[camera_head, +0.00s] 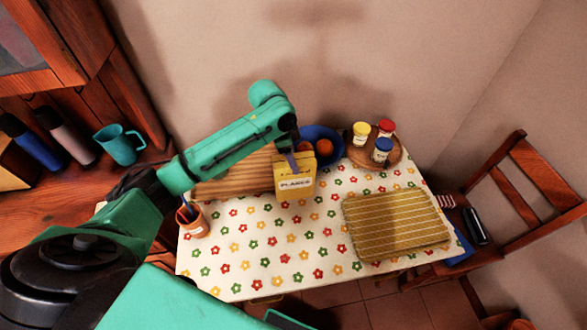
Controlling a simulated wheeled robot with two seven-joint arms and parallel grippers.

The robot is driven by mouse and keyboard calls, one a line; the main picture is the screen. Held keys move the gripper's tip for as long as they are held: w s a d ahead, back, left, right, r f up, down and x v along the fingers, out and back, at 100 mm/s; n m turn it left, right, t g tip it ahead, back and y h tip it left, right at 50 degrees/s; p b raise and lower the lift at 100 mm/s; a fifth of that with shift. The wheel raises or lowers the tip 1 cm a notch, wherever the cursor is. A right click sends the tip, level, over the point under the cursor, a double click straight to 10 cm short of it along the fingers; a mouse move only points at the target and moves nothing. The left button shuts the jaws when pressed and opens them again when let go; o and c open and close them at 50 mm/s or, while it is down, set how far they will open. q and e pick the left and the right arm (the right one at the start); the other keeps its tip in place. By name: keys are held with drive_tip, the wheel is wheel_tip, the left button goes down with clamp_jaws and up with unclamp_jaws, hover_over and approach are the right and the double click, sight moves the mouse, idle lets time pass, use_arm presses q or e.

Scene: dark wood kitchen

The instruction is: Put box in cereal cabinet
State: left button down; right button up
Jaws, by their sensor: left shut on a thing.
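A yellow box (294,181) with a pale label, lettered something like "FLAKES", shows near the middle of the head view. My left gripper (292,158) reaches down from above and is shut on the top of the box. The box hangs upright over the back part of the table; I cannot tell whether its bottom touches the tablecloth. At the upper left is a wooden cabinet (62,72) with a glass pane; I cannot tell whether it is the cereal cabinet. My right gripper is not in view.
The flowered tablecloth (270,245) is clear in front. A wooden board (232,180), blue bowl (335,135), round tray with jars (358,158), striped mat (395,222) and orange cup (192,222) stand around. Bottles and a teal mug (119,147) are at left, a chair (540,178) right.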

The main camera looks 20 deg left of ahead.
sight(292, 173)
use_arm(q)
drive_tip(key=a+x, duration=0.1)
drive_tip(key=x, duration=0.5)
drive_tip(key=shift+s+p, duration=0.35)
drive_tip(key=shift+s, duration=0.05)
drive_tip(key=shift+f, duration=0.2)
drive_tip(key=shift+c, duration=0.6)
unclamp_jaws()
drive_tip(key=shift+s, duration=0.1)
